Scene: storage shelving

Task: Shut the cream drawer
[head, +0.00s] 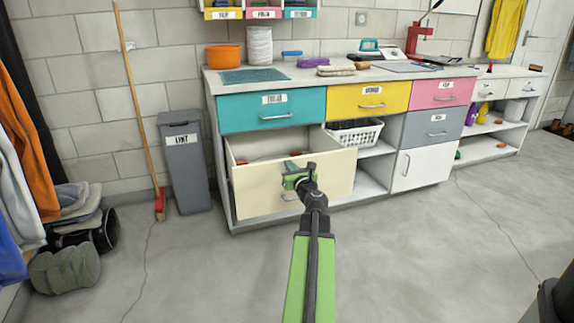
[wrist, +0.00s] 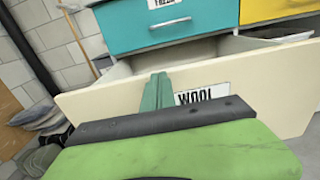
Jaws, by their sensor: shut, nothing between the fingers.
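The cream drawer (head: 333,180) stands pulled out below the teal drawer (head: 250,112) in the head view. Its front also shows in the wrist view (wrist: 100,100), with a label reading WOOL. My gripper (head: 290,178) is shut and empty at the drawer's front panel, near its top edge and beside the label. In the wrist view its green fingers (wrist: 157,93) overlap the panel; I cannot tell whether they touch it. My arm hides part of the front, and the drawer's handle is partly covered. Some brownish items lie inside the drawer.
Yellow (head: 368,97), pink (head: 441,93) and grey (head: 434,126) drawers are closed. A white basket (head: 356,133) sits on the shelf to the right. A grey LINT bin (head: 185,165) and a broom (head: 140,100) stand at left. The floor in front is clear.

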